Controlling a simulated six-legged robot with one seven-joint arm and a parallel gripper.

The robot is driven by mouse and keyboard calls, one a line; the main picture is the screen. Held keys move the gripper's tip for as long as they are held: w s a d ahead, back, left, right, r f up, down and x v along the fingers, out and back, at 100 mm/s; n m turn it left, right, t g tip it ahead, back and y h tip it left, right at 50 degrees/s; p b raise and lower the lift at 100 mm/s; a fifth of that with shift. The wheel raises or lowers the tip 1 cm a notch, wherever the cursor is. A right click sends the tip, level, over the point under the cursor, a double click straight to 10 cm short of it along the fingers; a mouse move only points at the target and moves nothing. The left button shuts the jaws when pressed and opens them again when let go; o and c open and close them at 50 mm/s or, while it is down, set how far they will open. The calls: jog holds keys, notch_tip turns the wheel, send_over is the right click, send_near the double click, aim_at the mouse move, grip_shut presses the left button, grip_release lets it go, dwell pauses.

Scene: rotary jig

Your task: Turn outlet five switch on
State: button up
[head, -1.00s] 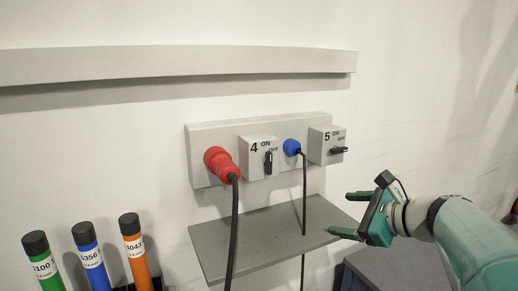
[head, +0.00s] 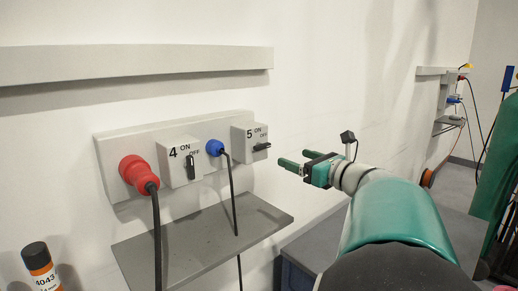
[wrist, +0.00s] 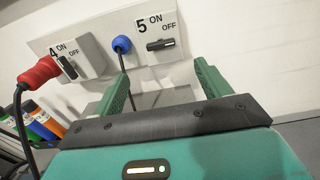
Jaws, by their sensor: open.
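The outlet five switch box (head: 249,139) is at the right end of the wall panel, marked 5 with ON and OFF. Its black handle (head: 262,147) lies roughly horizontal, its end toward the OFF side. In the wrist view the handle (wrist: 160,44) shows beyond the fingertips, between them and untouched. My gripper (head: 283,169) is open and empty, to the right of and slightly below the switch in the head view. Its two green fingers (wrist: 160,78) point toward the panel in the wrist view.
Outlet four's switch (head: 190,167) has its handle pointing down. A red plug (head: 135,172) and a blue plug (head: 215,148) with hanging black cables sit in the panel. A grey shelf (head: 195,245) juts out below.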

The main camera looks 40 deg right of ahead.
aim_at(264, 147)
jog(key=w, duration=1.2)
jog(key=shift+a+f, duration=0.1)
jog(key=c, duration=1)
